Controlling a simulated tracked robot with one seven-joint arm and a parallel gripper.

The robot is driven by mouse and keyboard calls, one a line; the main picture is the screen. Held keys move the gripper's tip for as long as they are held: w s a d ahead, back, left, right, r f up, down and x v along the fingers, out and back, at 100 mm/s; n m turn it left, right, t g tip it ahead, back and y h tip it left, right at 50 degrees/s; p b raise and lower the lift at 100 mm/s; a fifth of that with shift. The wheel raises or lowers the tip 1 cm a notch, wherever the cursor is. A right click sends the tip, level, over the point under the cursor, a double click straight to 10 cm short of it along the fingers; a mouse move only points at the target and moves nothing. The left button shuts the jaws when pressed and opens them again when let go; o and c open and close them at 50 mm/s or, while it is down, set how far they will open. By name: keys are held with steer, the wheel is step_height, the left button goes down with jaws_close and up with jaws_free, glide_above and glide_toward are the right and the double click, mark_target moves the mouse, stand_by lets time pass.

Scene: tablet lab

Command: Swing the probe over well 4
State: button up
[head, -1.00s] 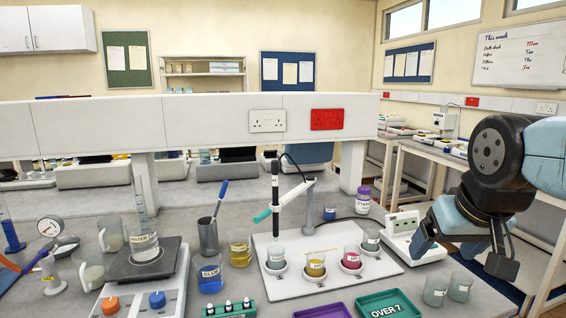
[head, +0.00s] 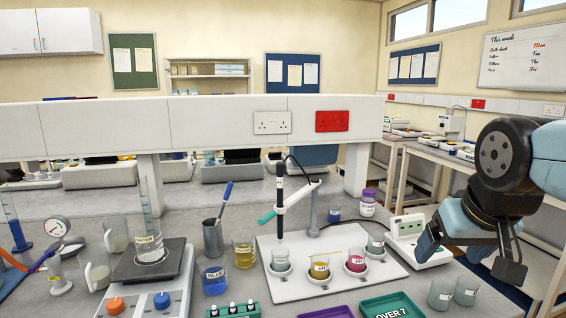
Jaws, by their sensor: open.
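The probe (head: 280,205), a thin upright black and white rod, hangs from a swing arm (head: 298,198) with a teal handle (head: 266,217) on a grey post (head: 314,212). Its lower end is at the leftmost beaker (head: 281,261); I cannot tell if it dips inside. The beakers stand in a curved row of wells on a white board (head: 292,286): a clear one, a yellow one (head: 319,269), a red one (head: 355,262) and a pale one (head: 375,245) at the right end. Well numbers are too small to read. My gripper (head: 470,258) is open and empty, right of the board, apart from the probe.
A white meter (head: 408,228) stands between the board and my gripper. A purple-capped bottle (head: 367,203) is behind the board. Two empty beakers (head: 440,293) stand below my gripper. A green tray (head: 390,306) is at the front, and a yellow beaker (head: 243,255) is left of the board.

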steer(key=shift+w+a+f, duration=0.1)
steer(key=c, duration=0.3)
steer(key=shift+w+a+f+n+g, duration=0.15)
steer(key=shift+w+f+n+g, duration=0.1)
steer(key=shift+n+g, duration=0.25)
steer(key=shift+c, duration=0.8)
steer(key=w+f+n+h, duration=0.1)
steer(key=n, duration=0.1)
steer(key=w+a+n+g, duration=0.1)
steer(key=shift+w+a+f+n+g+h, duration=0.1)
steer(key=shift+a+f+n+g+h, duration=0.05)
steer(key=shift+f+n+g+h, duration=0.2)
steer(key=c, duration=0.3)
steer(key=n+t+h, duration=0.7)
steer(key=n+t, duration=0.6)
steer(key=n, duration=1.1)
glide_toward(272, 216)
steer(key=shift+y, duration=0.25)
steer(key=x, duration=0.8)
steer(key=shift+w+a+f, duration=0.15)
steer(key=shift+w+f, duration=0.05)
steer(key=shift+w, duration=0.15)
